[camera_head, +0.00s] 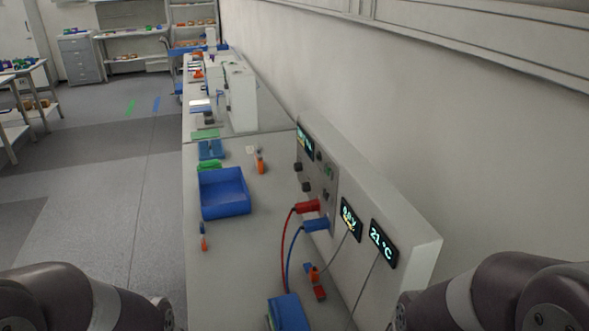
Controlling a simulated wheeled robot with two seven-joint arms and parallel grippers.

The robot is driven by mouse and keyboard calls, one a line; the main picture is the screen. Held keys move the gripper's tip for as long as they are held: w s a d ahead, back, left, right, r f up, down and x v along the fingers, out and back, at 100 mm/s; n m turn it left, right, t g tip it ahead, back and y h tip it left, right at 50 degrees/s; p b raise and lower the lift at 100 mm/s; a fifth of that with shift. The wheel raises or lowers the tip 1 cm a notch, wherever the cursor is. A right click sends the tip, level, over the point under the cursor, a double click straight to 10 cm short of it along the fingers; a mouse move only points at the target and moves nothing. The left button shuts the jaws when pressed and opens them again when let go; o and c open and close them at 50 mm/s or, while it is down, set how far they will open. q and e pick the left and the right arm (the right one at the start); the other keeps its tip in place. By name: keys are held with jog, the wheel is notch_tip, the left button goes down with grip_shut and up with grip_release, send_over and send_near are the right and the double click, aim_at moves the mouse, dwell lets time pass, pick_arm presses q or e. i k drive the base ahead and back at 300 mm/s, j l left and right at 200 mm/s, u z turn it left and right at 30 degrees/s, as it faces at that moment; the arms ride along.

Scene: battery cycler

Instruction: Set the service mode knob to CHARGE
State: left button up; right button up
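The battery cycler (402,228) is a long light-grey housing on the bench along the wall, seen at a steep angle. Its darker control panel (316,178) carries several small dark knobs, among them one at the lower left (306,187) and one above it (298,167). The panel's lettering is too small to read, so I cannot tell which knob is the service mode knob or where it points. My arm links show at the bottom left and bottom right corners. Neither gripper's fingertips are in view, and nothing of mine touches the panel.
A red plug (308,206) and a blue plug (315,224) with curved cables stick out below the panel. Lit displays (351,219) (384,243) sit nearer. A blue bin (224,211), a screwdriver (203,236) and a blue block (288,313) are on the bench (247,258).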

aim_at(298, 166)
jog(key=j+u, duration=0.35)
jog(key=i+j+u, duration=0.15)
jog(key=j+u, duration=0.15)
jog(key=j, duration=0.2)
jog(key=i+j+u, duration=0.15)
jog(key=j+u, duration=0.2)
jog(key=i+j+u, duration=0.25)
jog(key=j+u, duration=0.1)
jog(key=u, duration=0.2)
jog(key=i+z, duration=0.15)
jog(key=z, duration=0.25)
jog(key=i+j+z, duration=0.1)
jog(key=z, duration=0.35)
jog(key=i+j+z, duration=0.1)
jog(key=z, duration=0.3)
jog(key=i+z, duration=0.15)
jog(key=z, duration=0.3)
jog(key=i+z, duration=0.1)
jog(key=z, duration=0.3)
jog(key=i+j+z, duration=0.15)
jog(key=z, duration=0.3)
jog(key=i+j+z, duration=0.1)
jog(key=z, duration=0.3)
jog(key=i+j+z, duration=0.1)
jog(key=z, duration=0.35)
jog(key=j+z, duration=0.25)
jog(key=z, duration=0.2)
jog(key=j+z, duration=0.25)
jog(key=z, duration=0.15)
